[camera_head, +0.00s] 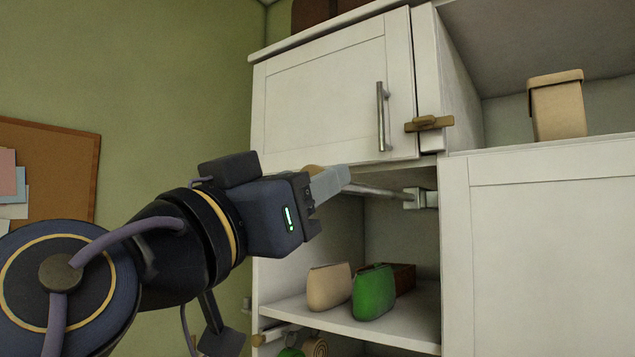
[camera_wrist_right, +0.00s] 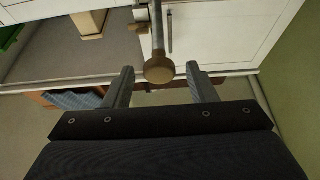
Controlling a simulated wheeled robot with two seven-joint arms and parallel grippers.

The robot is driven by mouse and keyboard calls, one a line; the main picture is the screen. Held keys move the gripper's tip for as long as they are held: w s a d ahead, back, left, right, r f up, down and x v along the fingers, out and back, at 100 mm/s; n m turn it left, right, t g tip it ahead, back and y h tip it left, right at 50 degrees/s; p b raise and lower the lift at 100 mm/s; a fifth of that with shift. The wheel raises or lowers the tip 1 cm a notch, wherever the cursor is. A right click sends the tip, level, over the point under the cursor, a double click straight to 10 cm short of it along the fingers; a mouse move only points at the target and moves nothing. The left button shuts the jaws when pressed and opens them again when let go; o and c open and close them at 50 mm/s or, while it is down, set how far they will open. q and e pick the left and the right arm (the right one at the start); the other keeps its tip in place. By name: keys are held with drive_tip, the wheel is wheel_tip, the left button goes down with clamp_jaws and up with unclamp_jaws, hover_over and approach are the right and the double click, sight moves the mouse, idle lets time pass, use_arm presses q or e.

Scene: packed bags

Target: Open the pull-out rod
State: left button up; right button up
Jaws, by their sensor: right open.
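The pull-out rod (camera_head: 383,191) is a thin metal rod under the upper cabinet, running from a pale bracket (camera_head: 422,198) towards my right gripper. In the right wrist view the rod (camera_wrist_right: 157,28) ends in a round brown knob (camera_wrist_right: 158,72). My right gripper (camera_head: 338,177) is open at the rod's front end and hides most of the knob in the head view. In the wrist view its fingers (camera_wrist_right: 160,85) stand on either side of the knob, with visible gaps. My left gripper is not in view.
A closed white door (camera_head: 325,95) with a metal handle (camera_head: 382,115) is above the rod. Below, a shelf (camera_head: 390,329) holds a beige bag (camera_head: 328,287), a green bag (camera_head: 373,292) and a brown box (camera_head: 404,278). A beige bin (camera_head: 557,108) stands at right.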

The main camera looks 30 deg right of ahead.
drive_tip(key=v, duration=0.4)
drive_tip(key=shift+a+b, duration=0.1)
drive_tip(key=shift+b, duration=0.2)
